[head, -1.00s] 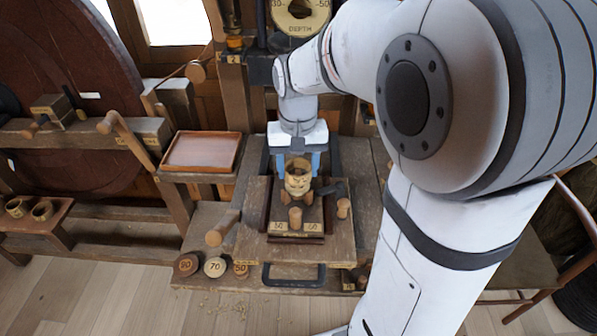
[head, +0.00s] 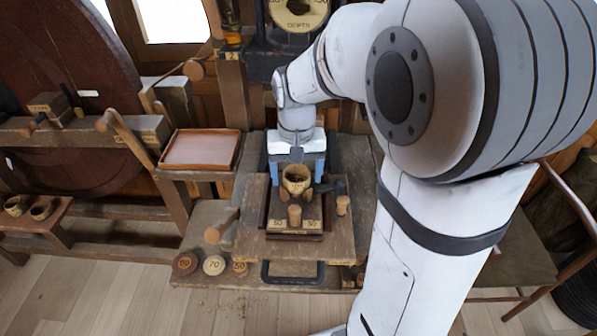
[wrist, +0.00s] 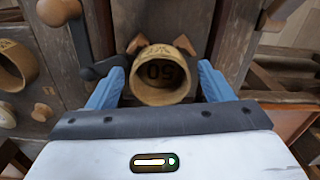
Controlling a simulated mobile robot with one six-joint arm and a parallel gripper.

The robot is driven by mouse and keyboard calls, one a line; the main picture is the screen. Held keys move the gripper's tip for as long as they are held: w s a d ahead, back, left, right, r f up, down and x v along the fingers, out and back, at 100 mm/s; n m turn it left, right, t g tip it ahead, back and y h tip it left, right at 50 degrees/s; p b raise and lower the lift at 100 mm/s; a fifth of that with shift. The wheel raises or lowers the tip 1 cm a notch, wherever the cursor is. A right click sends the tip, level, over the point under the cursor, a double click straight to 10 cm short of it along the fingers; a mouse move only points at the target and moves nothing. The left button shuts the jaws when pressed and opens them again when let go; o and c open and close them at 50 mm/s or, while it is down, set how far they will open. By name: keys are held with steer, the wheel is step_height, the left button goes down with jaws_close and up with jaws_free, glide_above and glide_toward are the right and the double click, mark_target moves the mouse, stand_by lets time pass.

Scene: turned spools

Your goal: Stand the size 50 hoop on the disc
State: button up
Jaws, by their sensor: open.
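The hoop (head: 296,181) is a short tan ring on the board in front of the press. In the wrist view the hoop (wrist: 163,78) sits between my fingertips, close to two wooden wedges. A "50" shows upside down inside its opening. I cannot tell whether that mark is on its inner wall or on something beneath. My gripper (head: 297,178) is open, its blue fingers apart on both sides of the hoop. Numbered round discs stand on the low shelf: one brown (head: 185,263), one pale marked 70 (head: 214,265) and one marked 50 (head: 240,268). Any disc under the hoop is hidden.
A black lever (head: 331,187) and wooden pegs (head: 343,205) stand close to the hoop. A shallow brown tray (head: 201,150) lies left of the board. More rings (head: 41,208) rest on a far-left bench. Another ring (wrist: 14,66) shows at the wrist view's left.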

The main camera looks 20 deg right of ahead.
steer(key=shift+r, duration=0.1)
step_height(320, 180, up, 11)
steer(key=s+f+n+t, duration=0.2)
steer(key=s+f, duration=0.5)
steer(key=s, duration=0.6)
steer(key=shift+s+d+f+t+p, duration=0.2)
steer(key=shift+s+d+t+p, duration=0.1)
steer(key=shift+s+d+t, duration=0.1)
steer(key=shift+c, duration=0.2)
stand_by(0.9)
